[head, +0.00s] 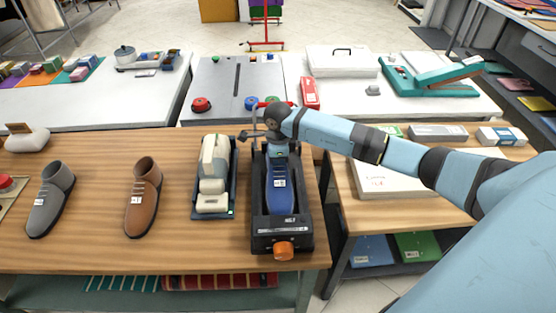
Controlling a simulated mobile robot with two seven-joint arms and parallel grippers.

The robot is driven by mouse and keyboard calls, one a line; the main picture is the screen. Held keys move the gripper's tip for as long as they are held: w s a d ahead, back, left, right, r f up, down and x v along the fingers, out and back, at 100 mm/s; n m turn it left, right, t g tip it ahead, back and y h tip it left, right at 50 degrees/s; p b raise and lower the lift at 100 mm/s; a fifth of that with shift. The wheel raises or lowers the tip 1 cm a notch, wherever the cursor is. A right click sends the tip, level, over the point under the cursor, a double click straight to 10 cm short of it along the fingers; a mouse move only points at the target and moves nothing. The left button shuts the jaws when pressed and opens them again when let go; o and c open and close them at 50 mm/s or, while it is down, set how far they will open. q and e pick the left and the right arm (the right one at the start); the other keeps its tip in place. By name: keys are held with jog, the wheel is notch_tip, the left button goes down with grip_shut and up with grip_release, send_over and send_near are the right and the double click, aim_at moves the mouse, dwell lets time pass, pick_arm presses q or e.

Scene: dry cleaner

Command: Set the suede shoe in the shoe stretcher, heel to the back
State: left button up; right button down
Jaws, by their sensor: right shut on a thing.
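A black shoe stretcher (258,222) with an orange knob (284,250) at its near end lies lengthwise on the wooden table. A blue shoe (280,203) with a white tag lies in line with it, between its side walls. The shoe's toe points toward the knob and its heel end is at the back. My right gripper (278,146) is over the heel end, shut on the blue shoe; the fingers and the heel are largely hidden by my wrist. Whether the sole rests fully on the stretcher cannot be told. My left gripper is not in view.
A grey shoe (48,203) and a brown shoe (143,197) stand to the left. A cream device on a dark base (213,165) is close beside the stretcher's left side. A side table with a white box (385,179) is at the right. Bare wood lies around the shoes.

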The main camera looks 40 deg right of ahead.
jog(key=c, duration=1)
grip_release()
jog(key=shift+c, duration=0.2)
